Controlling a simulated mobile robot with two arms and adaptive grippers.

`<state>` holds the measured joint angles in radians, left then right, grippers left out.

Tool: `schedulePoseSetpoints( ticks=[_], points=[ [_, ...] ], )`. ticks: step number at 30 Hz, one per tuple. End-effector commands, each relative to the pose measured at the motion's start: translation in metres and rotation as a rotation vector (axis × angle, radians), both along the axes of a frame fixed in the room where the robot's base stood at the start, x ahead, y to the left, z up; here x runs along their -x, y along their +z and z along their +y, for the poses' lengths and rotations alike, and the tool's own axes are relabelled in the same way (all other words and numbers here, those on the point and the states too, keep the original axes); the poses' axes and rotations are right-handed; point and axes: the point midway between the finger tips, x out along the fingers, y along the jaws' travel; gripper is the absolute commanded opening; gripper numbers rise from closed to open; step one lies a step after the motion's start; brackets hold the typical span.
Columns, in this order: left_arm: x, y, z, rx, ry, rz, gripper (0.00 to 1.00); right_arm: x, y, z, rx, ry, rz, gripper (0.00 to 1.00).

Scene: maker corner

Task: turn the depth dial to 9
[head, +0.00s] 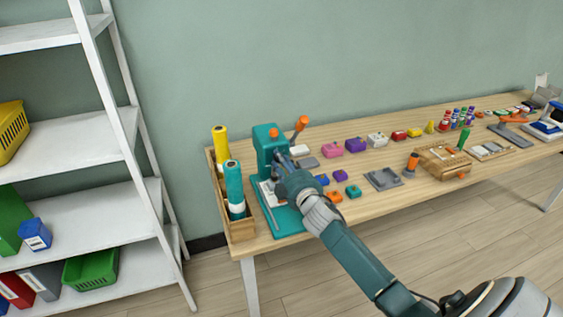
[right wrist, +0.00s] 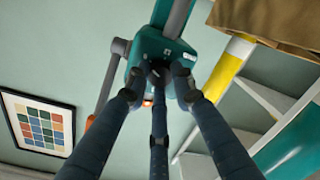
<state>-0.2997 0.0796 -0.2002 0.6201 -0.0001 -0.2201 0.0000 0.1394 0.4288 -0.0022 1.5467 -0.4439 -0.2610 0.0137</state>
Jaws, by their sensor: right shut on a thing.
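The teal press (head: 268,143) stands at the left end of the wooden table, with an orange-tipped lever (head: 301,124) at its right side. My right gripper (head: 283,172) is at the front of the press, below its top. In the right wrist view, its three dark fingers (right wrist: 158,84) close around a dark round part on the teal press body (right wrist: 168,47), which I take for the depth dial (right wrist: 157,70). The fingers cover most of the dial; no number or pointer can be read. In the head view my gripper hides the dial. My left gripper is not in view.
A wooden holder (head: 240,228) with a yellow roll (head: 221,146) and a teal roll (head: 234,186) stands left of the press. Small coloured blocks, a grey tray (head: 383,179) and a wooden box (head: 443,160) lie to the right. A white shelf (head: 90,143) stands at left.

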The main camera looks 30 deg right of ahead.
Motion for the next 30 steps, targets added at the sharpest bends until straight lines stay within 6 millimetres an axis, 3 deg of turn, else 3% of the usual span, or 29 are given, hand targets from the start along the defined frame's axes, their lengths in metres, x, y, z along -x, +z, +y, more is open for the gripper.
schedulePoseSetpoints(
  ticks=[2,3,5,17,30],
  points=[
    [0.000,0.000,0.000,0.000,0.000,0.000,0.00,-0.002,0.006,0.001,0.001,0.005,-0.011,0.00],
    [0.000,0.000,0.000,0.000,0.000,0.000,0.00,-0.001,0.006,0.001,0.001,0.005,-0.011,0.30],
    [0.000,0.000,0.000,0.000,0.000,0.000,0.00,-0.001,0.006,0.001,0.001,0.004,-0.010,0.42],
    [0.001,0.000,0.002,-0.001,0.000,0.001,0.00,0.007,0.001,0.003,-0.002,0.003,-0.003,0.43],
    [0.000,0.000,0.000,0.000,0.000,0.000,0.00,0.090,0.006,0.020,0.000,0.003,-0.003,0.43]
  ],
)
